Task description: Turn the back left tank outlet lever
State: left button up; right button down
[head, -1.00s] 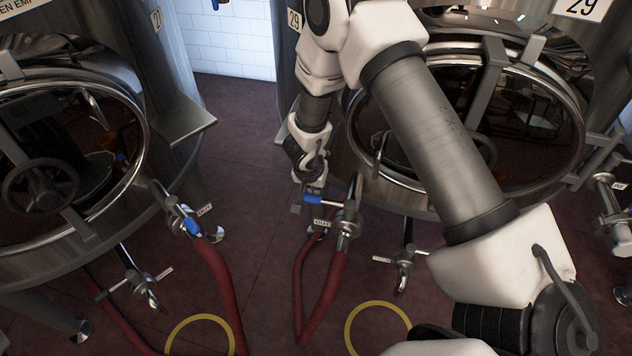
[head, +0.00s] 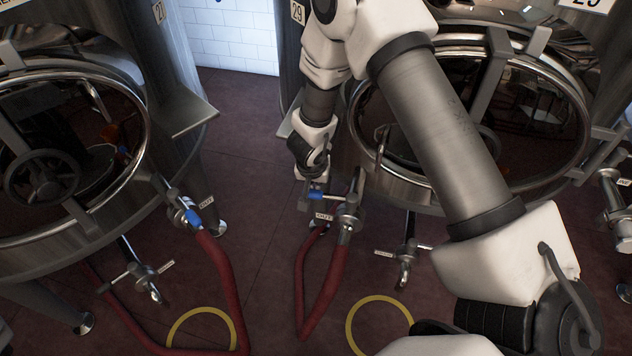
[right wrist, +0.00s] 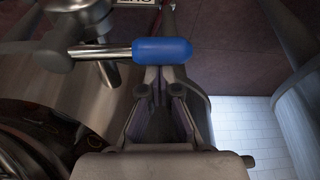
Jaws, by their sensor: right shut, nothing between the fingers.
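A valve lever with a blue handle (head: 316,195) sits on the outlet of the right-hand tank (head: 440,195), above a red hose. In the right wrist view the blue handle (right wrist: 162,50) lies across, just beyond the fingertips, with its metal stem running left. My right gripper (head: 306,182) is shut and empty beside the handle's free end. Whether the fingers touch the handle is unclear. A similar blue lever (head: 193,218) is on the left-hand tank (head: 165,215). My left gripper is out of view.
Red hoses (head: 225,280) hang from both outlets to the dark red floor. Smaller taps (head: 405,262) stick out below the tanks. Yellow rings (head: 380,302) mark the floor. A floor gap between the tanks leads to a white tiled wall (head: 235,35).

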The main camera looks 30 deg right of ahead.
aim_at(313, 197)
jog(key=s+a+n+b, duration=0.1)
jog(key=n, duration=0.1)
jog(key=shift+s+a+f+n+y+b, duration=0.25)
jog(key=shift+s+a+n+y+b, duration=0.05)
jog(key=shift+s+a+b, duration=0.05)
jog(key=shift+s+a+n+t+y+b, duration=0.3)
jog(key=shift+s+a+n+t+b, duration=0.15)
jog(key=shift+s+n+b, duration=0.35)
jog(key=s+n+y+p, duration=0.4)
jog(key=s+n+p, duration=0.5)
jog(key=n, duration=0.4)
jog(key=shift+s+a+r+g+p, duration=0.25)
jog(key=shift+s+g+p, duration=0.1)
jog(key=shift+s+g, duration=0.1)
